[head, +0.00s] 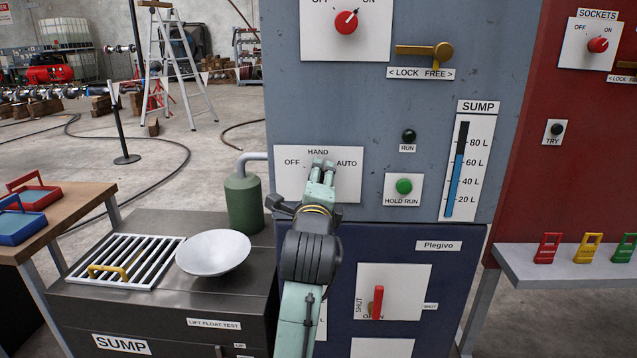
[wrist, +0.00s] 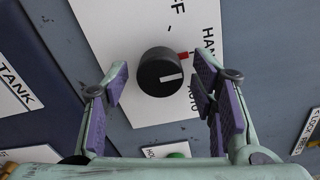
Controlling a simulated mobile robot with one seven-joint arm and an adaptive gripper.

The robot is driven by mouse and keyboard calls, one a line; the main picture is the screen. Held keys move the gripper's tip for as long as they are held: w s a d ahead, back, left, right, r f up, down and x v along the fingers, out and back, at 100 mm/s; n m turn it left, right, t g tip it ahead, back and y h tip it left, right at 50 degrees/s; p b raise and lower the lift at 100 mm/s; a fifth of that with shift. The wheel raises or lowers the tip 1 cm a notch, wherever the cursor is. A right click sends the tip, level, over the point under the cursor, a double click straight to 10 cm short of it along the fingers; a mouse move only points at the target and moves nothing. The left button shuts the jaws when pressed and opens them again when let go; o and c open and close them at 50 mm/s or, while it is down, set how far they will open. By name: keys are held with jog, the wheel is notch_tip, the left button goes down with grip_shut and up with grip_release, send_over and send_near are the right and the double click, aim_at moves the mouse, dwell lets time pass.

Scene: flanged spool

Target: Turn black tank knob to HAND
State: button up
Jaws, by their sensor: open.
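The black knob (wrist: 160,72) sits on a white plate (head: 288,185) lettered OFF, HAND and AUTO. In the wrist view the knob's white line points right, between the HAND and AUTO lettering and nearer AUTO. A small red mark (wrist: 183,56) shows beside the knob on the HAND side. My gripper (wrist: 162,80) is open, with one finger on each side of the knob and a visible gap to it. In the head view my gripper (head: 322,168) is in front of the plate and hides the knob.
A green HOLD RUN button (head: 404,186) is right of the plate, and a brass lever (head: 425,51) is above. A red handle (head: 377,302) is on the lower panel.

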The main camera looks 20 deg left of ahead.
jog(key=v, duration=0.7)
